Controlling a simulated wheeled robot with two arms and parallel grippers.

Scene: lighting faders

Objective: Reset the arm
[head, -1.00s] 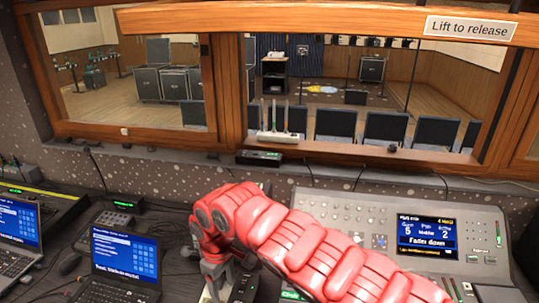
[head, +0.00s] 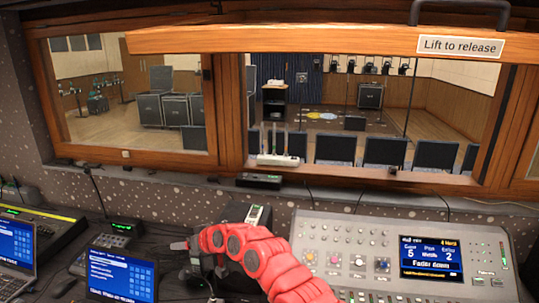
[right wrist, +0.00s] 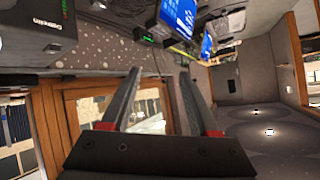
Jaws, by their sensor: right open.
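My right arm, red, comes in from the bottom of the head view and bends left in front of the lighting console (head: 325,240). Its right gripper (head: 178,245) points left, above the desk near the middle laptop, and looks clear of the console. In the right wrist view the two fingers of the right gripper (right wrist: 160,72) stand apart with nothing between them. The console's screen (head: 430,262) is lit and its coloured knobs show. Its faders are mostly out of view or hidden. My left gripper is not in view.
A laptop (head: 120,272) and another at the far left stand on the dark desk. A black device (head: 255,215) stands behind my arm. A wooden window frame with a bar labelled "Lift to release" (head: 460,47) spans the back. A power strip (head: 278,160) sits on the sill.

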